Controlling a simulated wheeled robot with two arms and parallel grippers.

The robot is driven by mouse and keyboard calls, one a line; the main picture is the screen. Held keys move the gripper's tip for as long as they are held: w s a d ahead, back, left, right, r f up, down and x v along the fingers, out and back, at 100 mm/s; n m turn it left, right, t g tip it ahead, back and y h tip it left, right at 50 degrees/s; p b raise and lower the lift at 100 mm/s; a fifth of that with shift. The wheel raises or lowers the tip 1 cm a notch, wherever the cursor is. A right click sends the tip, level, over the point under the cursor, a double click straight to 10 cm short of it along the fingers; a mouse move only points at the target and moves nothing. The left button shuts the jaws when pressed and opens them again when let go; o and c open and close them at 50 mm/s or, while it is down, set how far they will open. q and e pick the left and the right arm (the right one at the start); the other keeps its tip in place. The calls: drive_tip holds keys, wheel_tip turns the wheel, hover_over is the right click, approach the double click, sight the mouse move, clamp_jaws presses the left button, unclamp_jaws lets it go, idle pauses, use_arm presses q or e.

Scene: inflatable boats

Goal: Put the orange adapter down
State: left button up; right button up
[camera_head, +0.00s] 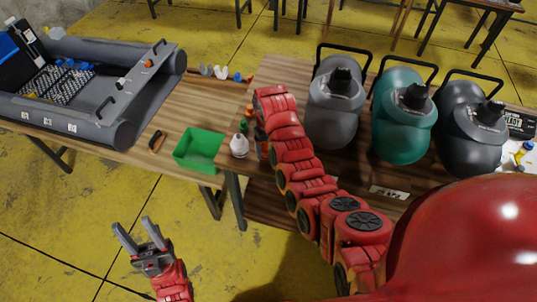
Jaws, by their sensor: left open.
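A small orange piece (148,63) sits on the grey board across the inflatable boat (125,130) at the upper left; it is too small to tell whether it is the orange adapter. A row of small adapters (221,72), some pale and one blue, lies on the table behind the boat's right end. My left gripper (133,226) is at the lower left, over the yellow floor, in front of the table. Its two fingers are spread apart with nothing between them. My right arm reaches up over the tables, and its gripper cannot be made out.
A green bin (199,149) stands near the wooden table's front edge, with a brown-handled tool (157,141) to its left. A white bottle (239,146) is beside my right arm. Grey (335,95), teal (402,120) and black (468,130) pumps stand on the right table.

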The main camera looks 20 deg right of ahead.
drive_tip(key=shift+w+d, duration=0.15)
drive_tip(key=shift+w, duration=0.25)
wheel_tip(320, 180, down, 2)
drive_tip(key=shift+f+p, duration=0.25)
drive_tip(key=shift+p, duration=0.7)
drive_tip(key=shift+f, duration=0.45)
drive_tip(key=shift+f, duration=0.1)
